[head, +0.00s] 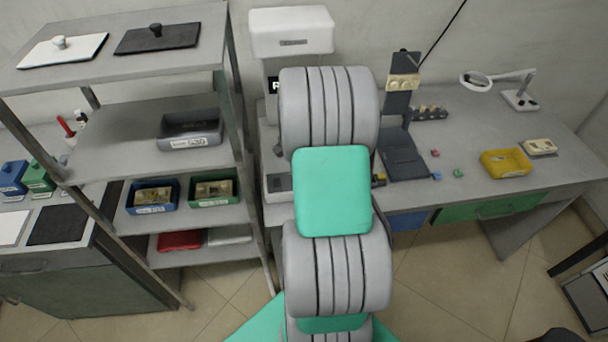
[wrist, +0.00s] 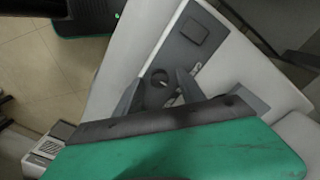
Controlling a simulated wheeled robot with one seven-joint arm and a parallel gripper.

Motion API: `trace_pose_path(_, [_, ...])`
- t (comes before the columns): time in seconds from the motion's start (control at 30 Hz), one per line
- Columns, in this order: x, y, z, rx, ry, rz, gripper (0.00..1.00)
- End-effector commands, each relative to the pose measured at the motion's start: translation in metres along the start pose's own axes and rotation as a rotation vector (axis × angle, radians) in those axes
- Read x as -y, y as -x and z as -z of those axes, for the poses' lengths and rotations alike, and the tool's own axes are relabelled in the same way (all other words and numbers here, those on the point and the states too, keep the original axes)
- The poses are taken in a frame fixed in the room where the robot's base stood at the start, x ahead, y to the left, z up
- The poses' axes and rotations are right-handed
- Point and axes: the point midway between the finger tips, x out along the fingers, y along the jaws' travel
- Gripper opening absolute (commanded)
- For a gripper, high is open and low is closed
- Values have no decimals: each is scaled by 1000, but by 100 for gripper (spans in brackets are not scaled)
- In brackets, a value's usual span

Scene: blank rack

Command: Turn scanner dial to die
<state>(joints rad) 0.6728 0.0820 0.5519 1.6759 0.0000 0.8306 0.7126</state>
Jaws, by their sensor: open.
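The scanner (head: 292,30) is a tall white and grey machine on the bench, mostly behind my arm in the head view. A small dark display with a partly covered letter (head: 273,86) shows on its front. In the wrist view the dial (wrist: 159,78) is a dark round knob with a small white mark, on a grey panel of the scanner (wrist: 138,38). My gripper (wrist: 158,88) is open, its two grey fingers on either side of the dial. Whether they touch it I cannot tell. Small white labels beside the dial are partly hidden and unreadable. The head view hides my gripper.
A grey shelf rack (head: 150,62) with bins stands close on the left. On the bench to the right are a dark stand (head: 402,155), a yellow tray (head: 506,168) and a magnifier lamp (head: 476,81). The bench's right part has free room.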

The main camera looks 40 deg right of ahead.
Motion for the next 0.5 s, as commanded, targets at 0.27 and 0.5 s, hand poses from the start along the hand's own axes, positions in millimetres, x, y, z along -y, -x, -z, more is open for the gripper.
trace_pose_path(0.27, [1,9,1,-2,0,2,47])
trace_pose_path(0.5, [1,56,1,-3,0,3,47])
